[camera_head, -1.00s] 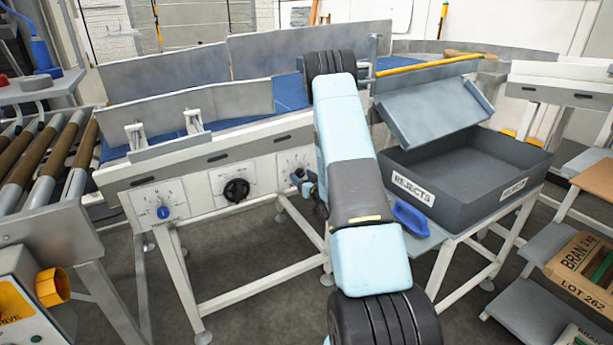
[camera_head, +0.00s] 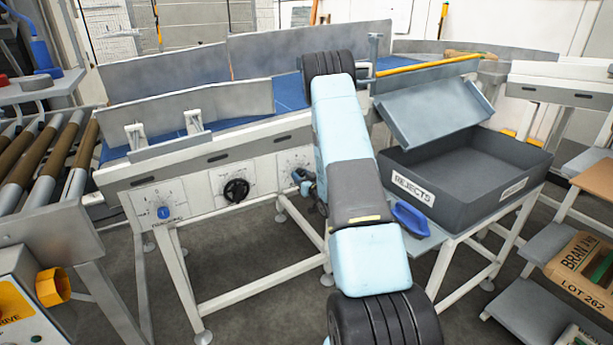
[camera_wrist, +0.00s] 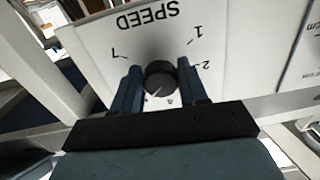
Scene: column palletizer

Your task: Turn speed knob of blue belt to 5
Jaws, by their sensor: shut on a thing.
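The blue belt (camera_head: 287,92) runs along the top of a pale conveyor frame. On the front panel, a dial plate (camera_head: 294,159) is partly covered by my gripper (camera_head: 302,181). In the wrist view, my gripper (camera_wrist: 160,80) is shut on a black round knob (camera_wrist: 160,74), one finger on each side. The knob's white pointer line slants to the lower left of that view. The upside-down plate reads SPEED, with 7 at left and 1 and 2 at right. A mark below the knob is partly hidden, and the number at the pointer cannot be read.
Along the same panel are a black handwheel (camera_head: 236,190) and a blue knob (camera_head: 163,212) on its own dial. A grey rejects bin (camera_head: 465,190) stands right of my arm, with a blue scoop-like object (camera_head: 410,219) beside it. Rollers (camera_head: 45,160) lie at left.

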